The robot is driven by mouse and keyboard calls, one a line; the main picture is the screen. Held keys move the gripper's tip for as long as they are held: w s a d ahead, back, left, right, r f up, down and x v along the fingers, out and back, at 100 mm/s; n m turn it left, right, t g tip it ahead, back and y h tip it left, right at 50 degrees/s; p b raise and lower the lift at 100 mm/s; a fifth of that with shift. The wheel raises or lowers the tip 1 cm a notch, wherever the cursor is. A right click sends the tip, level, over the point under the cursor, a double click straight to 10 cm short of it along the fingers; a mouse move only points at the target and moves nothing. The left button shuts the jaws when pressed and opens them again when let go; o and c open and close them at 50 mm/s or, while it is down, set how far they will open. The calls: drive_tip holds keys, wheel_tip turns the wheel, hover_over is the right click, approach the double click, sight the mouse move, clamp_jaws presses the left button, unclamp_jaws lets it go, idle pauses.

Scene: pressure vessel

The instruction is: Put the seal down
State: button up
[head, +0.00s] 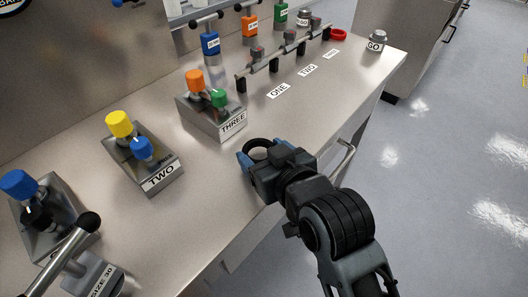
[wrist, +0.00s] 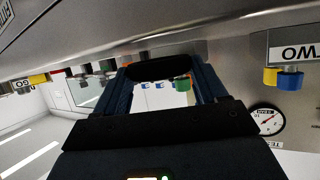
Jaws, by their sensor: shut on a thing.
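The seal is a black ring (head: 257,141) held at the tip of my gripper (head: 259,157). In the head view it appears over the front part of the metal counter (head: 215,190), between the THREE block and the front edge. In the wrist view the seal (wrist: 158,67) spans the gap between the two blue-grey fingers, which are shut on it. I cannot tell whether it touches the counter. My gripper hides part of its near side.
The THREE block (head: 213,118) and TWO block (head: 143,160), with coloured knobs, stand nearby. A lever (head: 70,250) is at lower left. Further back are a rail with clamps (head: 285,57), a red ring (head: 337,35) and a grey weight (head: 377,42). Counter around the ONE label (head: 279,90) is clear.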

drive_tip(key=shift+f, duration=0.15)
drive_tip(key=shift+f, duration=0.35)
drive_tip(key=shift+f, duration=0.1)
drive_tip(key=o, duration=1)
drive_tip(key=shift+o, duration=0.2)
drive_tip(key=shift+r, duration=0.5)
drive_tip(key=shift+s+d+r, duration=0.15)
drive_tip(key=shift+s+r, duration=0.05)
drive_tip(key=shift+r, duration=0.05)
drive_tip(key=v, duration=1.1)
drive_tip(key=shift+s, duration=0.2)
